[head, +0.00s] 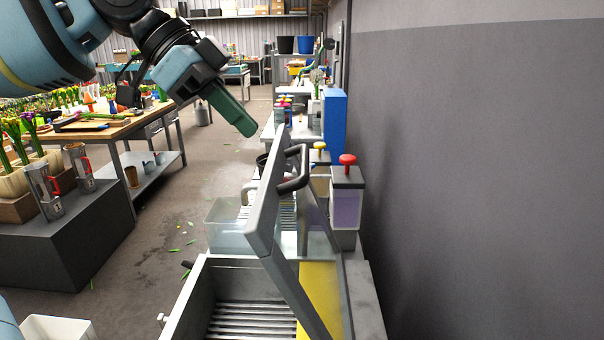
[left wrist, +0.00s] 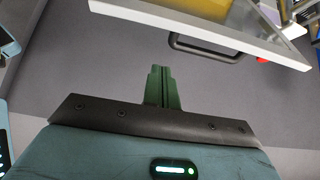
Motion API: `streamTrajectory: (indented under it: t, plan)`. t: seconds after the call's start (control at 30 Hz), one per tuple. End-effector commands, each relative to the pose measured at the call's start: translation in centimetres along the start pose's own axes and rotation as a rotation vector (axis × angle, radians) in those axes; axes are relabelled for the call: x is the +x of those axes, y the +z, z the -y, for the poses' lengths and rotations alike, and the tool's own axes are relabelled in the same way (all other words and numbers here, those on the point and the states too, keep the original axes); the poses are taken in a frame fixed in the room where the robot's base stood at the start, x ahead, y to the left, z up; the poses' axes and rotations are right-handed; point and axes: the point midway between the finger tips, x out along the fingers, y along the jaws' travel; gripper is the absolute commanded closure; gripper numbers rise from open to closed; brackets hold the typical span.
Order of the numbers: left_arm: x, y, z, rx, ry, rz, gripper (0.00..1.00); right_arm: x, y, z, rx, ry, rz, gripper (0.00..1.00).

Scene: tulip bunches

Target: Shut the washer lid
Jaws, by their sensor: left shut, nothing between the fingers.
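The washer lid (head: 265,205) stands raised and tilted over the washer in the head view, seen nearly edge-on. Its dark handle (head: 297,170) is on the right-hand face. The washer (head: 190,300) is an open metal basin with a slatted floor. My left gripper (head: 247,127) is shut and empty, in the air above and left of the lid's top edge, apart from it. In the left wrist view its green fingers (left wrist: 162,75) are together, and the lid's pale frame (left wrist: 200,27) and handle (left wrist: 205,50) are beyond them. My right gripper is not in view.
Pump bottles with a red top (head: 347,200) and a yellow top (head: 320,170) stand right of the lid. A clear bin (head: 228,238) sits beyond the basin. A grey wall (head: 470,180) closes the right side.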

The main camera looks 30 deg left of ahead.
Motion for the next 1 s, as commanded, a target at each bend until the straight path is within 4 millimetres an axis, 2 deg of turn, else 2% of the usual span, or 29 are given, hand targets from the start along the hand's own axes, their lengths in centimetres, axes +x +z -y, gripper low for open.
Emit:
streamTrajectory:
  t: [0.1,0.3,0.47,0.73,1.0]
  plan:
    - [-0.3,-0.7,-0.4,0.009,0.002,-0.008,1.00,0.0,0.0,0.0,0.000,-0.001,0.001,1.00]
    - [-0.4,-0.8,-0.5,0.011,0.004,-0.010,1.00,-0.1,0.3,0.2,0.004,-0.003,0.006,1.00]
    - [0.6,-0.8,-0.4,0.010,0.004,-0.008,1.00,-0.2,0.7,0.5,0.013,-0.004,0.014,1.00]
    - [5.1,-0.7,-0.5,0.008,0.007,-0.005,1.00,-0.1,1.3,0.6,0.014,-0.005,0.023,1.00]
    - [9.6,-0.8,-0.5,0.010,0.006,-0.004,1.00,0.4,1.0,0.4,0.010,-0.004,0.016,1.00]
